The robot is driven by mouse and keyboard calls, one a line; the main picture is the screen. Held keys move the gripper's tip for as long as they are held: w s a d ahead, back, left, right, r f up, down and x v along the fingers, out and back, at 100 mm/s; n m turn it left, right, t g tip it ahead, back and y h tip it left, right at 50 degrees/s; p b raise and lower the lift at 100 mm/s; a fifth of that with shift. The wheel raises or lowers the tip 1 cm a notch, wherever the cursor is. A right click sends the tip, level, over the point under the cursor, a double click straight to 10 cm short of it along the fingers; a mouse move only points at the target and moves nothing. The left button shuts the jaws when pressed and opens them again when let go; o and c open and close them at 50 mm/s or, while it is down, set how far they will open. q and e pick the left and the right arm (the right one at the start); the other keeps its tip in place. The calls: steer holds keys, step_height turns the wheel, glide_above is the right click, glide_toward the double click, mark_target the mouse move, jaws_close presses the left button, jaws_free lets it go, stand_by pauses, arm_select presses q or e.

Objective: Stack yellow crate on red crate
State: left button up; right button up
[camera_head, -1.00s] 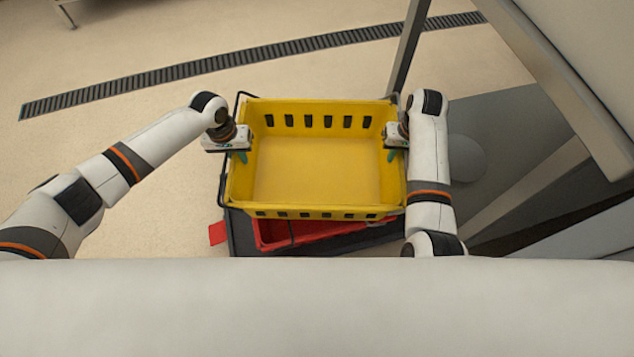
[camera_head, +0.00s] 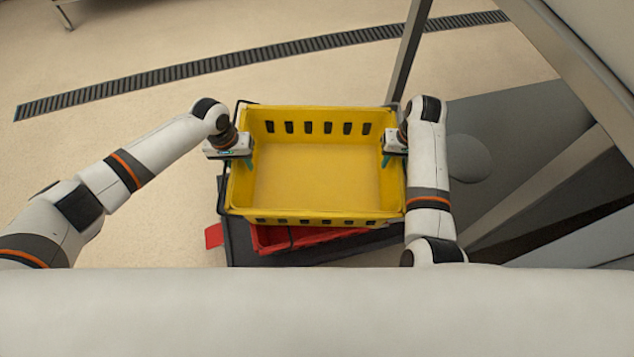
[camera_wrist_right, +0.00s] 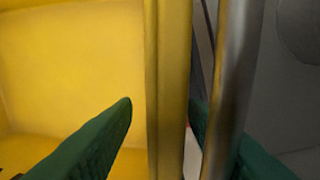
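The yellow crate (camera_head: 318,215) is empty and upright in the middle of the head view. My left gripper (camera_head: 246,158) is at its left wall and my right gripper (camera_head: 387,157) at its right wall; both look shut on those walls. In the right wrist view, green fingers (camera_wrist_right: 160,103) straddle the yellow wall (camera_wrist_right: 168,60), with a small gap visible beside the inner finger. The red crate (camera_head: 300,238) lies below the yellow crate, which hides most of it. I cannot tell how much height separates them.
A dark platform (camera_head: 240,245) surrounds the red crate, with a red piece (camera_head: 213,236) at its left. A metal post (camera_head: 410,50) rises behind the yellow crate. Grey metal structures (camera_head: 570,70) fill the right. Open floor (camera_head: 130,50) lies at the left.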

arm_select(q)
steer(key=r, duration=0.7)
steer(key=a+r, duration=0.1)
steer(key=r, duration=0.2)
steer(key=shift+w+a+r, duration=0.1)
steer(key=shift+r, duration=0.3)
arm_select(e)
steer(key=shift+d, duration=0.15)
arm_select(q)
steer(key=shift+r, duration=0.55)
arm_select(e)
steer(key=shift+r, duration=0.1)
step_height(320, 180, up, 12)
steer(key=d, duration=0.1)
steer(key=shift+d+f, duration=0.1)
steer(key=shift+f, duration=0.1)
